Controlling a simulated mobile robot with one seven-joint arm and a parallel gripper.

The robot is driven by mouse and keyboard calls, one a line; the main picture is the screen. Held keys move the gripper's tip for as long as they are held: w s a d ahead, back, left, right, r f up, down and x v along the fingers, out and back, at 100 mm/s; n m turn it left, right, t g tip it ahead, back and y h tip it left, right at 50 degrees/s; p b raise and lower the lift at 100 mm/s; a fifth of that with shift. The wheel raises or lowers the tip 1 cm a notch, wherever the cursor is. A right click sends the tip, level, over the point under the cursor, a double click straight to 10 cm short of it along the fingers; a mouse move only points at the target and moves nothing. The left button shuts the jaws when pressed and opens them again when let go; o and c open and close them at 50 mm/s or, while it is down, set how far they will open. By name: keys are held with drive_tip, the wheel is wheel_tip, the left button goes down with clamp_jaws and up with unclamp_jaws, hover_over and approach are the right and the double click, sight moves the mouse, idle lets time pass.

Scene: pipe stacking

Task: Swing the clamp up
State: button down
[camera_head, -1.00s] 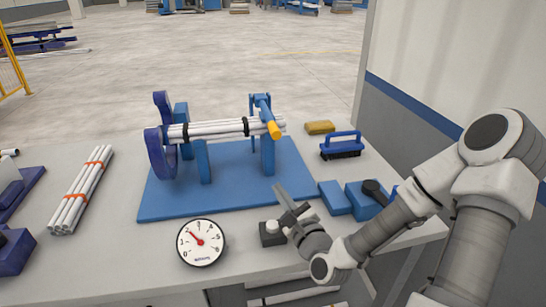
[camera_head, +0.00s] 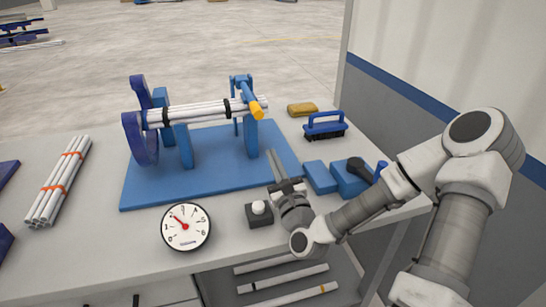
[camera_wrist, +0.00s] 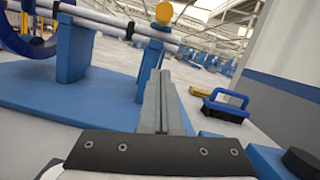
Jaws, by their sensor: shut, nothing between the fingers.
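The clamp (camera_head: 246,92) is a blue arm with a yellow handle end (camera_head: 257,110), at the right end of the blue stand, lying over a bundle of white pipes (camera_head: 195,113). In the wrist view the yellow end (camera_wrist: 164,12) shows at the top, above the fingers. The pipes rest across blue uprights on a blue base plate (camera_head: 150,192). My gripper (camera_head: 272,160) is shut and empty, its fingers pointing towards the stand from the front right, apart from and below the clamp. In the wrist view my gripper (camera_wrist: 160,85) shows its fingers together.
A blue brush (camera_head: 324,126) and a yellow block (camera_head: 302,109) lie right of the stand. Blue blocks (camera_head: 320,177) sit right of my gripper. A small dark box with a white knob (camera_head: 259,213) and a dial gauge (camera_head: 186,227) stand in front. Banded pipes (camera_head: 58,183) lie left.

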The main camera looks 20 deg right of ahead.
drive_tip(key=w+a+r, duration=0.1)
drive_tip(key=w+r, duration=0.4)
drive_tip(key=w, duration=0.1)
drive_tip(key=shift+w+r, duration=0.3)
drive_tip(key=shift+w, duration=0.1)
drive_tip(key=shift+r, duration=0.1)
